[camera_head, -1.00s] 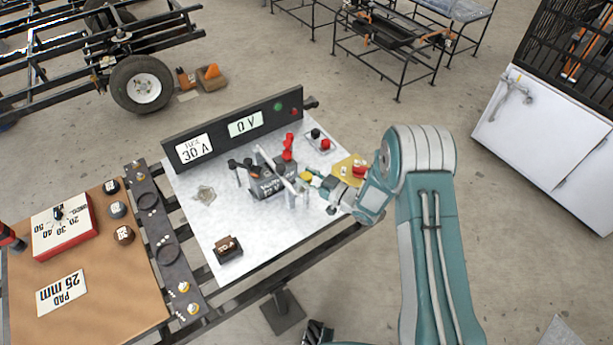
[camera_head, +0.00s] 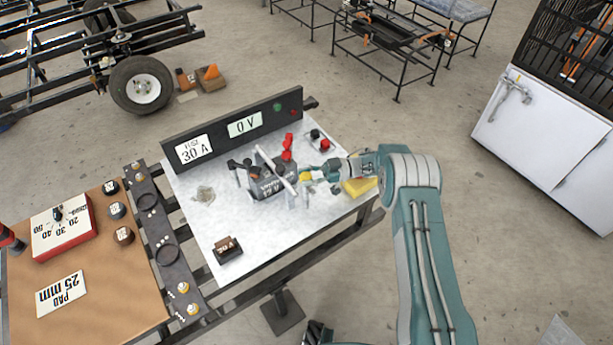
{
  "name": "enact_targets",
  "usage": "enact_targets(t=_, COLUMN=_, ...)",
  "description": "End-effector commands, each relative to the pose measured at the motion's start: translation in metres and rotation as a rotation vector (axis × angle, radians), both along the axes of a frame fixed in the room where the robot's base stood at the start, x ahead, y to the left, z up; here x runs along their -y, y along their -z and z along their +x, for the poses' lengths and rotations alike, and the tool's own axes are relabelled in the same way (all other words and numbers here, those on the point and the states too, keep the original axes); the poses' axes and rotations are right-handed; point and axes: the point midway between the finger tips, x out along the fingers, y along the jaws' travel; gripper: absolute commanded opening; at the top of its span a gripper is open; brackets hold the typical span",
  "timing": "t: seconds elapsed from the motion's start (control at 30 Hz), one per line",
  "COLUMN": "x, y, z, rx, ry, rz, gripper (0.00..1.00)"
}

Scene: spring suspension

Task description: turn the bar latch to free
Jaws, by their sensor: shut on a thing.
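The bar latch is a pale bar (camera_head: 276,164) lying slantwise across the top of a dark grey battery (camera_head: 266,187) on the white-topped bench. A small yellow piece (camera_head: 304,177) sits at the right side of the battery, by the bar. My gripper (camera_head: 312,175) reaches in from the right and is shut at this yellow piece. The fingertips are small and partly hidden, so the exact contact is hard to see.
Red clamps (camera_head: 287,147) stand behind the battery, and a black panel (camera_head: 235,128) reading 30 A and 0 V lines the back. A brown block (camera_head: 228,249) lies at the front. A yellow block (camera_head: 358,187) lies under my forearm. The front middle of the bench is clear.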

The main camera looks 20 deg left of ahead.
Motion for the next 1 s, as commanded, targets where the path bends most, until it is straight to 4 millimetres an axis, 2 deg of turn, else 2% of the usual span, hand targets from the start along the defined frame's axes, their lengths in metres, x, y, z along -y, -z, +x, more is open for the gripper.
enact_targets(t=0.3, x=-0.0010, y=-0.0015, z=0.0029, rx=0.007, ry=-0.080, rz=0.002, gripper=0.01)
enact_targets(t=0.77, x=-0.0010, y=-0.0027, z=0.0036, rx=0.008, ry=-0.090, rz=0.004, gripper=0.01)
enact_targets(t=0.8, x=-0.0010, y=-0.0027, z=0.0036, rx=0.008, ry=-0.090, rz=0.004, gripper=0.58)
enact_targets(t=0.87, x=-0.0010, y=-0.0029, z=0.0034, rx=0.008, ry=-0.090, rz=0.004, gripper=0.84)
enact_targets(t=1.0, x=-0.0008, y=-0.0024, z=0.0021, rx=0.006, ry=-0.093, rz=0.003, gripper=0.84)
